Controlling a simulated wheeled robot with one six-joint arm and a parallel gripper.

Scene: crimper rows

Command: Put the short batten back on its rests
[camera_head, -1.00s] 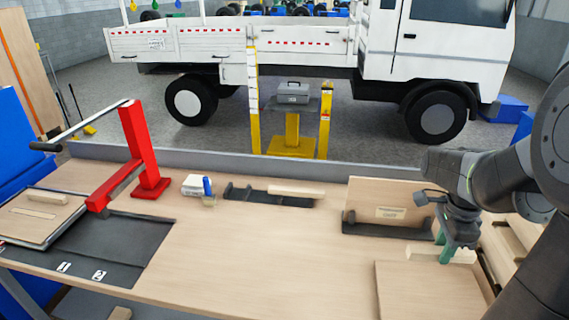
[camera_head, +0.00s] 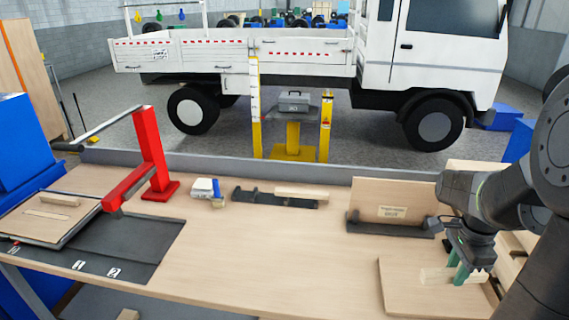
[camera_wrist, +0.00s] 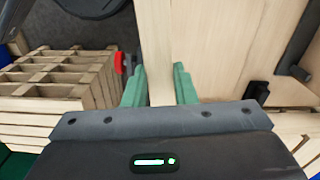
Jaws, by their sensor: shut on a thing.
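My gripper (camera_head: 461,272) is at the right of the bench, its green fingers shut on a pale wooden batten (camera_head: 436,276). The batten lies across the picture over the pale board (camera_head: 405,302) at the front right; I cannot tell if it touches the board. In the wrist view the batten (camera_wrist: 165,50) runs up from between the green fingers (camera_wrist: 160,85). A dark rack with upright rests (camera_head: 245,196) stands at the back middle of the bench, away from my gripper. Another pale batten (camera_head: 301,191) lies at its right part.
A dark holder (camera_head: 385,229) with an upright labelled board (camera_head: 392,195) stands behind the gripper. A red lever tool (camera_head: 155,155) and a small white block (camera_head: 203,187) stand at left. The bench (camera_head: 270,250) is clear in its middle. Wooden pallets (camera_wrist: 60,80) show in the wrist view.

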